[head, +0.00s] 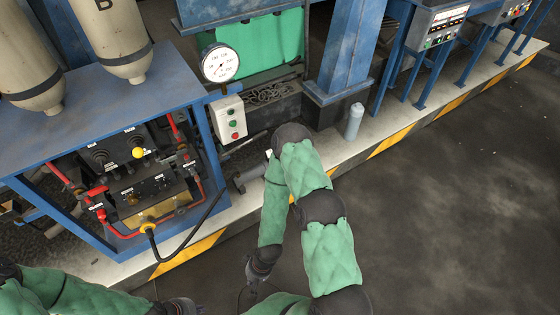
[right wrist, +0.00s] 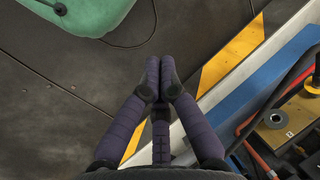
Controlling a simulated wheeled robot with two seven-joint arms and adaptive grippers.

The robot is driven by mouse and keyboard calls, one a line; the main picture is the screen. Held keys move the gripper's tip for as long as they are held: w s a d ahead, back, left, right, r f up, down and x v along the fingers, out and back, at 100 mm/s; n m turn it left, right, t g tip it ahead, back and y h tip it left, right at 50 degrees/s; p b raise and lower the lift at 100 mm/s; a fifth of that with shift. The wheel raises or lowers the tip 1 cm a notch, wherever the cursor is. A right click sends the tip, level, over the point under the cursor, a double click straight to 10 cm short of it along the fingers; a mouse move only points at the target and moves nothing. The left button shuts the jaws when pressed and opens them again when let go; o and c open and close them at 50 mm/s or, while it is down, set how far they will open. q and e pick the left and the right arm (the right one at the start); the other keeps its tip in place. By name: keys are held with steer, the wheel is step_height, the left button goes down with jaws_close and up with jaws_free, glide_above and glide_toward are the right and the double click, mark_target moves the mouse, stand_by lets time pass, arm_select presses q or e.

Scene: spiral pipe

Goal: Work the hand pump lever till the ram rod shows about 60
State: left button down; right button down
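A grey metal cylinder (head: 250,175) lies beside the platform edge, partly hidden behind my right arm. A thin dark bar (head: 244,143) runs above it toward the arm. I cannot tell whether either is the pump lever or ram rod, and no rod reading is legible. A round white gauge (head: 220,64) stands above; its needle is too small to read. My right gripper (head: 249,287) hangs low over the dark floor; in the right wrist view (right wrist: 162,82) its purple fingers meet, with nothing between them. My left gripper (head: 180,306) is at the bottom edge, mostly cut off.
A blue bench (head: 120,85) at left holds a valve panel with red hoses and a black hose from a yellow fitting (head: 147,227). A white button box (head: 230,118) and a grey bottle (head: 354,121) stand beyond. Open floor (head: 450,210) lies right of the striped platform edge.

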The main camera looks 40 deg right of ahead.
steer(key=shift+f, duration=2.1)
steer(key=shift+d+x, duration=0.15)
steer(key=shift+x, duration=0.85)
steer(key=shift+d+x, duration=0.2)
steer(key=shift+x, duration=0.85)
step_height(320, 180, up, 14)
steer(key=p, duration=1.1)
steer(key=shift+d, duration=0.3)
steer(key=shift+r, duration=0.1)
